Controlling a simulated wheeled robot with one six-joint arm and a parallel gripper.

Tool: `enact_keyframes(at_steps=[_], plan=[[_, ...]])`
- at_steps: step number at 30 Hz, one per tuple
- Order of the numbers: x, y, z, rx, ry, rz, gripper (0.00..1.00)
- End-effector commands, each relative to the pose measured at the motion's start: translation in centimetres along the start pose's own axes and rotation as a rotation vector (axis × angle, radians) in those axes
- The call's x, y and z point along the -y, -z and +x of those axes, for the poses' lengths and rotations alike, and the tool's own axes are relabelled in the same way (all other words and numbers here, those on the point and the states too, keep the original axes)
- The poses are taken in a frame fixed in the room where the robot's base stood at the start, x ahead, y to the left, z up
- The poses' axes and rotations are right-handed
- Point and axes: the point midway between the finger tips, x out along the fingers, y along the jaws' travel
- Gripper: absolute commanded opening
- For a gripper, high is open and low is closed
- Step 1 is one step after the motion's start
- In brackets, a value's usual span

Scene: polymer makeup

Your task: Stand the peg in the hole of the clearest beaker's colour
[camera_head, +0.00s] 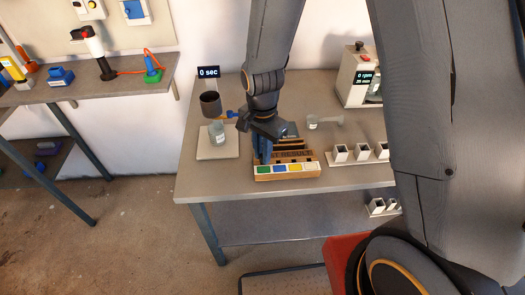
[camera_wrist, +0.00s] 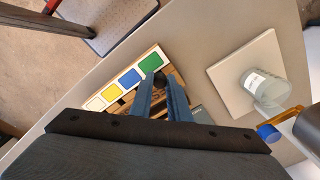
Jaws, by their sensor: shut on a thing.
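My gripper (camera_head: 263,150) is shut on a dark peg (camera_wrist: 160,80), whose round end shows between the blue fingertips in the wrist view (camera_wrist: 160,92). They are over the wooden test result block (camera_head: 287,177), close to its green square (camera_wrist: 151,62). The block's front row also has blue (camera_wrist: 130,77), yellow (camera_wrist: 111,92) and white (camera_wrist: 95,104) squares. Whether the peg touches the block or enters a hole is hidden. A beaker with a white label (camera_head: 218,134) stands on a pale square plate (camera_head: 213,153) left of the block; it also shows in the wrist view (camera_wrist: 267,92).
A dark cup-like vessel (camera_head: 210,104) stands behind the plate. Several square white holders (camera_head: 340,153) stand at the right, near a machine (camera_head: 360,76). The table's front edge (camera_head: 240,196) is clear.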

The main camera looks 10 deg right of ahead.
Motion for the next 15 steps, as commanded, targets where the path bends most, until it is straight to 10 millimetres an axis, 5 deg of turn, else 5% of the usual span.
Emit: enact_keyframes(at_steps=[15], plan=[[0.0, 0.0, 1.2, 0.000, -0.001, 0.000, 0.00]])
